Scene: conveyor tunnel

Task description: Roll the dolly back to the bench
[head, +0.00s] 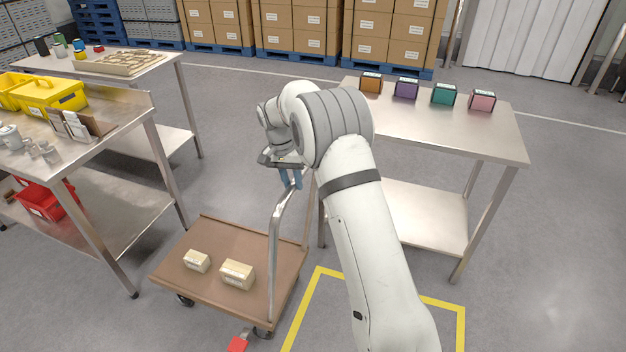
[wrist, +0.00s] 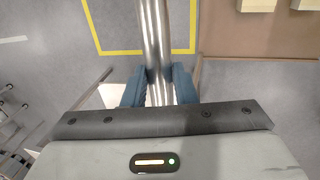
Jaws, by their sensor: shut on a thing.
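The dolly (head: 215,242) has a flat brown deck and a bent metal push handle (head: 274,240) on its right side. Two small cardboard boxes lie on the deck, one on the left (head: 197,260) and one nearer its middle (head: 237,273). My gripper (head: 290,180) is shut on the handle near its top. In the wrist view the blue fingers of my gripper (wrist: 159,88) close around the handle bar (wrist: 155,40), and a corner of the deck (wrist: 255,48) shows at the upper right. Part of the handle is hidden behind my arm in the head view.
A steel bench (head: 125,108) with a yellow toolbox (head: 52,96) stands left of the dolly. Another steel table (head: 440,132) with several coloured boxes stands at the right. A yellow floor outline (head: 440,304) lies right of the dolly. Stacked cartons (head: 300,25) line the back.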

